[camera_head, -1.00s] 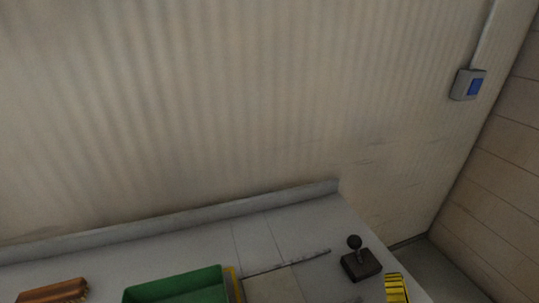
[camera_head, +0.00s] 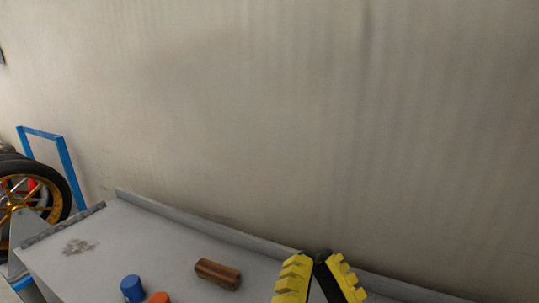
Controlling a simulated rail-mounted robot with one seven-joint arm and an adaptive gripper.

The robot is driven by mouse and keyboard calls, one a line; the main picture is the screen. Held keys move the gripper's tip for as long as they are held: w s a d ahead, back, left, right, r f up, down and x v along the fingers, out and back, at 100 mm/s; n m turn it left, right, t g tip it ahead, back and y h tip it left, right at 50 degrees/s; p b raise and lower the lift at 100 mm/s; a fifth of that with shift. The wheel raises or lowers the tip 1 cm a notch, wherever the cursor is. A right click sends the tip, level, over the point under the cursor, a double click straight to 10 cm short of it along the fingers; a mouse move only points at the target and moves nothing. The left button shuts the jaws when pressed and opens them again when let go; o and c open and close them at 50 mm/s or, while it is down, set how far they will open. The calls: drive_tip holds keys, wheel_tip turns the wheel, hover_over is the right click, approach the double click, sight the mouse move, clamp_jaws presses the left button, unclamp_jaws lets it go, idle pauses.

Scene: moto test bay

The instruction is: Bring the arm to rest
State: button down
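My gripper (camera_head: 318,264) shows at the bottom edge, right of the middle, in the head view. Its two yellow ridged fingers lean towards each other at the top, with dark parts between them. The lower part of the gripper and the rest of my arm are out of the picture. I cannot tell whether the fingers are open or shut, or whether anything is between them.
The grey bench (camera_head: 150,245) has a raised back edge along the wall. On it are a brown wooden block or brush (camera_head: 218,273), a blue cylinder (camera_head: 132,288) and an orange item (camera_head: 159,298). A gold-rimmed wheel (camera_head: 30,200) and blue frame (camera_head: 66,170) stand left.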

wheel_tip(320, 180, up, 34)
drive_tip(key=d+n+g+h+p, duration=0.1)
drive_tip(key=n+g+p, duration=0.1)
drive_tip(key=p, duration=3.6)
drive_tip(key=shift+w+d+r, duration=0.15)
drive_tip(key=shift+d+r, duration=0.1)
